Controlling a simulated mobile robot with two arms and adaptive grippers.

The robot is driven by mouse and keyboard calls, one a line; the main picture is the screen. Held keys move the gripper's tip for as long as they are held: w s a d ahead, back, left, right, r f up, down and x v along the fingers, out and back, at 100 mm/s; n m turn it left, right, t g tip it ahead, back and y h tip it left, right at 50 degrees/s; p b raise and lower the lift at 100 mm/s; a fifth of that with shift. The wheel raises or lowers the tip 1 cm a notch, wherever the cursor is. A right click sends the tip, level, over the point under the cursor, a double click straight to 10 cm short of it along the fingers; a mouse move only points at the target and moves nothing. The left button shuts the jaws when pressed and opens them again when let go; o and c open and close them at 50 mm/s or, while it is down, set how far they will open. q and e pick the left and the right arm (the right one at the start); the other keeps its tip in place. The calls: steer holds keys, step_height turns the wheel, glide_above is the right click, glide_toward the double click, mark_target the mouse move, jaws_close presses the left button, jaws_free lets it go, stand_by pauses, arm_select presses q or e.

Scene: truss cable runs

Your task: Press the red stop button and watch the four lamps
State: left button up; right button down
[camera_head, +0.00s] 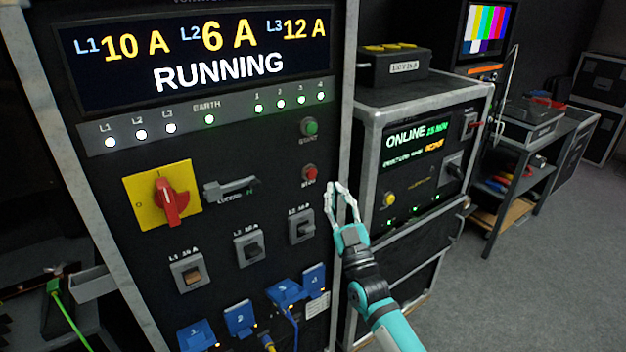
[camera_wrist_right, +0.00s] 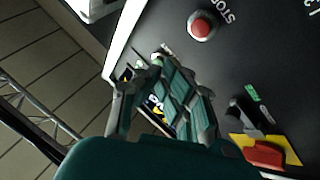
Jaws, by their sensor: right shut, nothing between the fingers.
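The red stop button (camera_head: 309,173) sits on the black panel below the green start button (camera_head: 310,127). It also shows at the top of the right wrist view (camera_wrist_right: 202,26), uncovered. The numbered lamps (camera_head: 281,103) form a row under the display at the right; all of them glow pale green. My right gripper (camera_head: 341,187) is shut and empty, just right of and slightly below the stop button in the head view. Its fingers also show in the right wrist view (camera_wrist_right: 155,80), apart from the button. My left gripper is not in view.
The display (camera_head: 215,60) reads RUNNING. A yellow-backed red rotary switch (camera_head: 170,198) and a lever handle (camera_head: 230,188) stand out from the panel at left. Breaker switches and blue sockets (camera_head: 240,317) lie below. Another rack (camera_head: 420,160) stands right; open floor lies beyond.

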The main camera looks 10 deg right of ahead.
mark_target(312, 174)
steer(key=w+a+b, duration=0.2)
steer(key=w+b, duration=0.1)
steer(key=w, duration=0.2)
steer(key=shift+w, duration=0.35)
steer(key=shift+w+a+b, duration=0.1)
steer(key=shift+b, duration=0.2)
stand_by(0.9)
steer(key=shift+w+a, duration=0.1)
steer(key=shift+w, duration=0.2)
